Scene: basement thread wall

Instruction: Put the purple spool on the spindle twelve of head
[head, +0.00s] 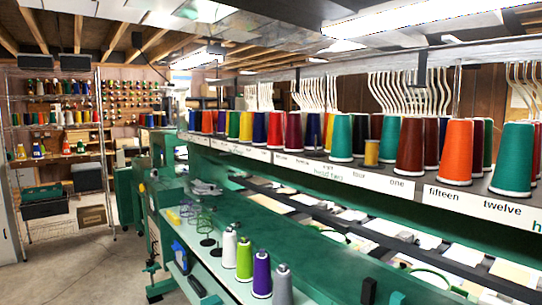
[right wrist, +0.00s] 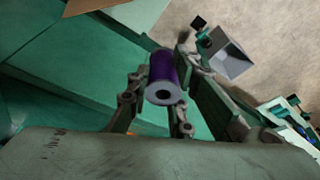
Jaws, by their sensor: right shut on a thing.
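In the right wrist view a purple spool (right wrist: 161,68) with a pale, holed end is held between the fingers of my right gripper (right wrist: 162,80), which is shut on it. In the head view a purple spool (head: 262,273) stands upright on the green ledge between a green and a grey spool; I cannot tell whether it is the same one. A label reading "twelve" (head: 502,209) is on the rack's white strip at the right, below a teal spool (head: 513,160). The head name beside it is cut off. My left gripper is not in view.
Coloured spools fill the long rack (head: 340,180), with an orange one (head: 455,150) near "fifteen". White hooked tubes (head: 410,92) stand above it. White (head: 229,248), green (head: 244,259) and grey (head: 282,284) spools stand on the ledge. Floor is open at the left.

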